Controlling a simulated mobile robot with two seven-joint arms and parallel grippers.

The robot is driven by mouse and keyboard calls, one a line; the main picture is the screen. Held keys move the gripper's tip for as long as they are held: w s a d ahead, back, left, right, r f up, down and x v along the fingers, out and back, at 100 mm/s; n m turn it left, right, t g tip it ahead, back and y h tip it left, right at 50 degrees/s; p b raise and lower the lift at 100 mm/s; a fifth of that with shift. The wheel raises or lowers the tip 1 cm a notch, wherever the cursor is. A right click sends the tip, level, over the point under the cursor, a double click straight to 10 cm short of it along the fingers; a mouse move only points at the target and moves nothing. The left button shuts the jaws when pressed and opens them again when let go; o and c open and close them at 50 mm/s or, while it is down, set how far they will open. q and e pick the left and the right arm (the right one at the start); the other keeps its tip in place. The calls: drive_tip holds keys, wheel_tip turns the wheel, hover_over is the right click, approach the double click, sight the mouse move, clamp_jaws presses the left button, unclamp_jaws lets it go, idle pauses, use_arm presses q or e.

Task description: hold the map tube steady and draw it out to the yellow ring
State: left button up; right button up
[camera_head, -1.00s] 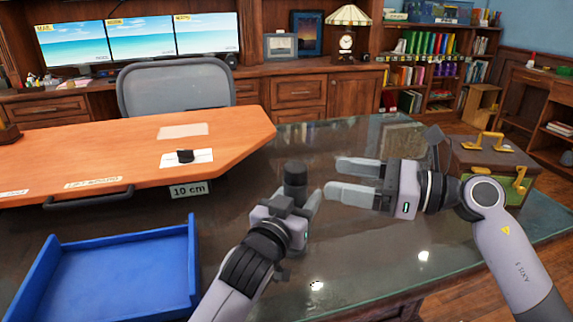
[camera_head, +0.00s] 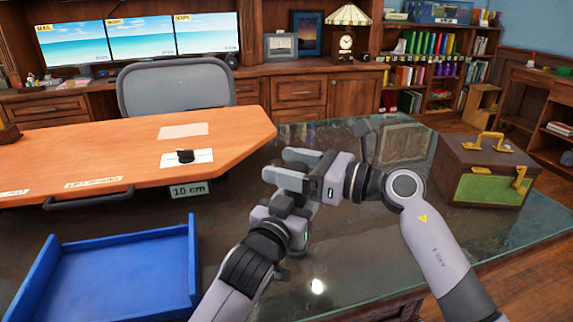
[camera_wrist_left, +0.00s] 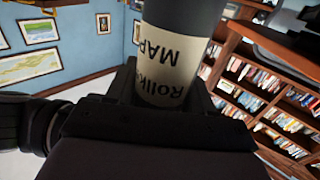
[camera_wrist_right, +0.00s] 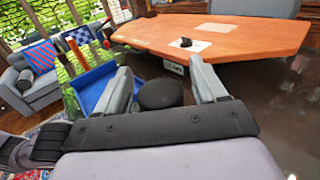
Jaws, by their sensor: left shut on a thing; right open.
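The map tube shows in the left wrist view (camera_wrist_left: 172,75), with a dark upper part and a cream label printed with "MAP". My left gripper (camera_head: 284,212) is shut on it and holds it roughly upright above the glass desk. My right gripper (camera_head: 284,168) is open at the tube's upper end. In the right wrist view the tube's round dark cap (camera_wrist_right: 160,95) sits between the two spread fingers, with a gap on each side. In the head view the right gripper hides most of the tube. I cannot make out a yellow ring on it.
A blue tray (camera_head: 120,265) lies at the left on the dark glass desk. A case with yellow handles (camera_head: 486,172) stands at the right.

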drive_tip(key=shift+a, duration=0.25)
clamp_jaws()
drive_tip(key=shift+w+r, duration=0.1)
drive_tip(key=shift+r, duration=2.25)
unclamp_jaws()
